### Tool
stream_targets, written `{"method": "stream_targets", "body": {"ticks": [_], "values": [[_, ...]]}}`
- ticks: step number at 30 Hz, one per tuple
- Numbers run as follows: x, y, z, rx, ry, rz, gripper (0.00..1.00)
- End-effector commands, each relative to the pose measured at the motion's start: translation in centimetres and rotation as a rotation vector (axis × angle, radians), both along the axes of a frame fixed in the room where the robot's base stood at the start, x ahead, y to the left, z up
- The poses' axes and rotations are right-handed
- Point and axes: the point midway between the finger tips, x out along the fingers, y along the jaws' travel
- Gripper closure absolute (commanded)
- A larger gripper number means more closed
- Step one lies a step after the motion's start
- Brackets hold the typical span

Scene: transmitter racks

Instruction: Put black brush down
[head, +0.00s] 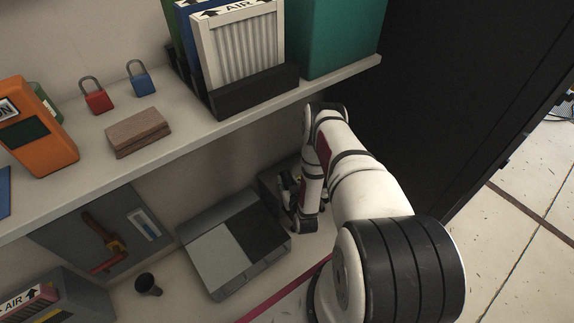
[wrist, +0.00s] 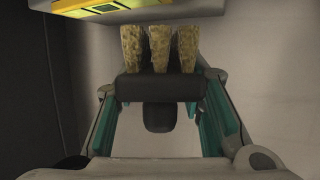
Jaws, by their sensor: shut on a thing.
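The black brush (wrist: 160,88) shows in the wrist view, with a dark body and three tan bristle tufts pointing away from the camera. My gripper (wrist: 162,108) is shut on it, with one teal-lined finger on each side of the dark body. In the head view my gripper (head: 288,190) is over the lower shelf, beside the right end of a grey case. The brush cannot be made out clearly there. In the wrist view a pale surface lies behind the brush; I cannot tell whether the brush touches it.
The lower shelf (head: 185,298) holds the grey case (head: 215,260), a small black cup (head: 147,284) and a grey box with an orange handle (head: 103,245). The upper shelf (head: 190,145) overhangs close to my arm. A yellow-marked object (wrist: 90,8) is near the bristles. A black rack stands right.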

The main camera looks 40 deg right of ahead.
Motion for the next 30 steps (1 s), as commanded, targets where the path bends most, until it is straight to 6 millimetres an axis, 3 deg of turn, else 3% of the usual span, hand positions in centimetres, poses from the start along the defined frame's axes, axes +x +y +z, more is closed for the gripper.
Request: {"method": "stream_targets", "body": {"ticks": [3, 12, 24, 30], "values": [[2.7, -1.8, -0.4, -0.004, -0.007, -0.002, 0.98], [8.3, -5.3, -1.1, -0.002, -0.005, -0.001, 0.98], [11.1, -7.1, -1.4, -0.002, -0.004, -0.001, 0.98], [10.8, -7.0, -4.6, -0.001, -0.001, -0.001, 1.00]]}}
